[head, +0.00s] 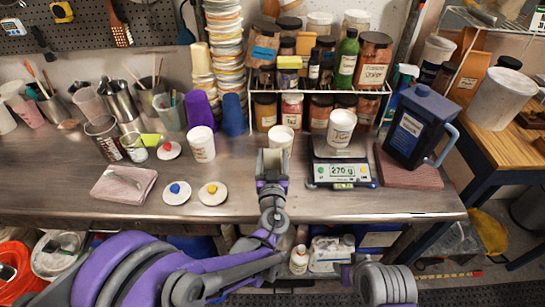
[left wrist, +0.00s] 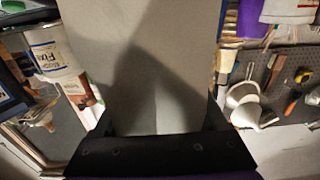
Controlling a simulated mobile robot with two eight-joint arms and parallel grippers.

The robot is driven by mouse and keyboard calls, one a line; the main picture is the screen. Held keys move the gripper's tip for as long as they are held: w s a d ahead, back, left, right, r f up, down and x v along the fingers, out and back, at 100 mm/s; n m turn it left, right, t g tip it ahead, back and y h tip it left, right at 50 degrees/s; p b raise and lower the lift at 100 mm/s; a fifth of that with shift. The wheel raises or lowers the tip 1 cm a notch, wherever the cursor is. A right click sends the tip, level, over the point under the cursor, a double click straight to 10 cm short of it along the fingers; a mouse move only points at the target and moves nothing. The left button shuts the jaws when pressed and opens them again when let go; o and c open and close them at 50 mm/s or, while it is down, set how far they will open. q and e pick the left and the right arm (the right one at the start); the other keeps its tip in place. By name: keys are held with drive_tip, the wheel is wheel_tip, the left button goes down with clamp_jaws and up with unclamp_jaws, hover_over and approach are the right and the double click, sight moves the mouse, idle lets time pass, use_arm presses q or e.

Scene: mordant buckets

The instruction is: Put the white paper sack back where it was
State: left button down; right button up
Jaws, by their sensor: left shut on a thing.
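My left gripper (head: 272,170) reaches over the front middle of the steel bench and is shut on a pale, flat-sided thing, which I take for the white paper sack (head: 272,158). In the left wrist view the sack (left wrist: 150,60) is a broad pale grey panel between the dark fingers, filling the middle and hiding what lies behind. Its lower end is hidden by the gripper. My right gripper is not in view; only part of that arm shows at the bottom.
A scale (head: 341,172) reading 270 g bears a white tub (head: 341,127), right of my gripper. A blue jug (head: 418,125) stands on a reddish mat farther right. A wire rack (head: 330,93) of jars stands behind. White lids (head: 213,194) lie left. The bench front (head: 240,205) has free room.

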use_arm(q)
drive_tip(key=shift+w+f, duration=0.1)
drive_tip(key=shift+f, duration=0.05)
unclamp_jaws()
